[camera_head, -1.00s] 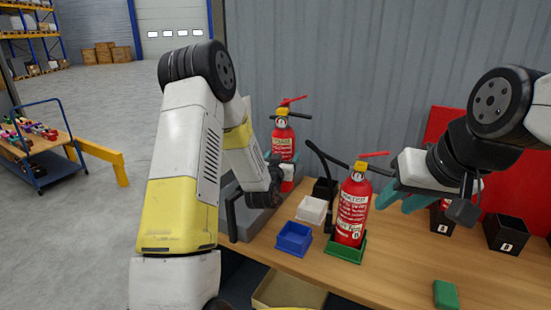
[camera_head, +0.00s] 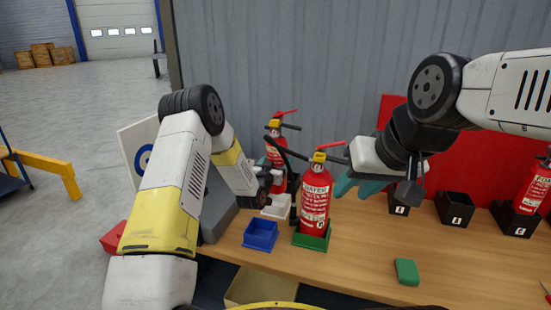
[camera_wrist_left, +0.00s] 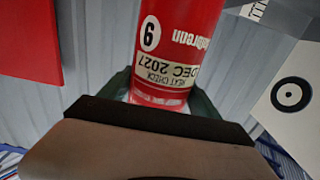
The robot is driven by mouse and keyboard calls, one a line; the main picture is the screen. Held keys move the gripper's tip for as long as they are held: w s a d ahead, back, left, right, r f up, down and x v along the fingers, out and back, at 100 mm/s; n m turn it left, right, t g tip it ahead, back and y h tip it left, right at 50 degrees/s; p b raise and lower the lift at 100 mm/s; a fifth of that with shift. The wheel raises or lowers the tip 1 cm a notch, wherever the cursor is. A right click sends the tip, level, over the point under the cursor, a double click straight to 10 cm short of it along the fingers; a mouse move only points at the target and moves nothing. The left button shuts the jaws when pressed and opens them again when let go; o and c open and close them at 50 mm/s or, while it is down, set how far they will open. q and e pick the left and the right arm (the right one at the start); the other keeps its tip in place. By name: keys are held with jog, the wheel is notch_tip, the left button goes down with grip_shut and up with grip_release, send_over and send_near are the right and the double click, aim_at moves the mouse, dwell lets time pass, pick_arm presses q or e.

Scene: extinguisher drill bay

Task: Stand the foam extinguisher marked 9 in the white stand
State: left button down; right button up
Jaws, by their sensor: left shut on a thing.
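The red foam extinguisher marked 9 (camera_head: 275,151) hangs upright in my left gripper (camera_head: 272,178). Its 9 label shows upside down in the left wrist view (camera_wrist_left: 165,50), between the teal fingers. Its lower end appears just over the white stand (camera_head: 277,207); my gripper partly hides this, so I cannot tell whether they touch. My right gripper (camera_head: 356,187) is open and empty, fingers apart, right of another red extinguisher (camera_head: 315,200) standing in the green stand (camera_head: 312,241).
An empty blue stand (camera_head: 260,235) is at front left. Black stands (camera_head: 455,209) are at the right, one with an extinguisher (camera_head: 531,190). A green block (camera_head: 407,272) lies on the wooden table (camera_head: 360,260). A cardboard-coloured bin (camera_head: 262,287) sits below the front edge.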

pick_arm(q)
jog(key=shift+w+f, duration=0.1)
jog(key=shift+f, duration=3.85)
dwell(2.5)
jog(key=shift+c, duration=0.9)
grip_release()
jog(key=shift+o, duration=0.7)
jog(key=shift+s+f, duration=0.1)
jog(key=shift+s, duration=0.1)
jog(key=shift+s+f, duration=0.15)
jog(key=shift+f, duration=0.3)
notch_tip(320, 180, up, 4)
jog(key=shift+s+r, duration=0.15)
jog(key=shift+r, duration=0.05)
jog(key=s+r, duration=0.1)
jog(key=s, duration=1.4)
jog(key=shift+s+r, duration=0.15)
jog(key=shift+s, duration=0.05)
